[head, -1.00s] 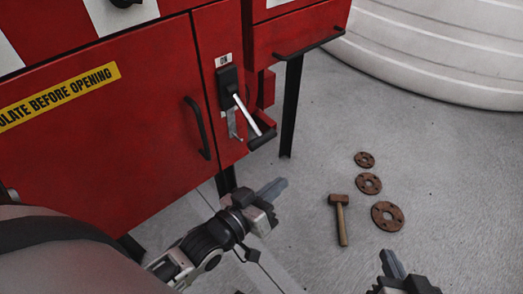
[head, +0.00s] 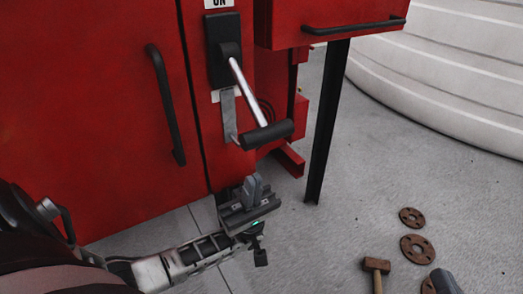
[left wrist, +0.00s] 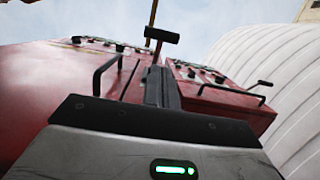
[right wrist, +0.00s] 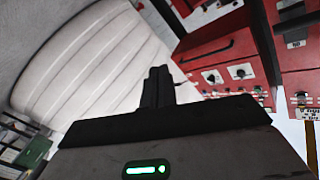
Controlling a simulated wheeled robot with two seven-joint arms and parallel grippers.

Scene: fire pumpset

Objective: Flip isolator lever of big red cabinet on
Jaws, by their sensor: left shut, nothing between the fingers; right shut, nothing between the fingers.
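The big red cabinet (head: 110,110) fills the left of the head view. Its isolator lever (head: 243,88) has a black mount, a silver shaft and a black crossbar handle (head: 266,134), and it slants down and outward below an ON label (head: 219,3). In the left wrist view the handle (left wrist: 150,34) shows beyond the fingertips. My left gripper (head: 253,186) is shut and empty, pointing up, below the handle and apart from it. My right gripper (head: 445,281) shows only its tip at the bottom right; its shut, empty fingers show in the right wrist view (right wrist: 158,86).
A black door handle (head: 166,105) stands left of the lever. A smaller red cabinet (head: 330,14) with a black bar and dark leg (head: 327,120) stands to the right. A hammer (head: 376,266) and rusty flanges (head: 417,248) lie on the grey floor. A white ribbed tank (head: 450,75) stands behind.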

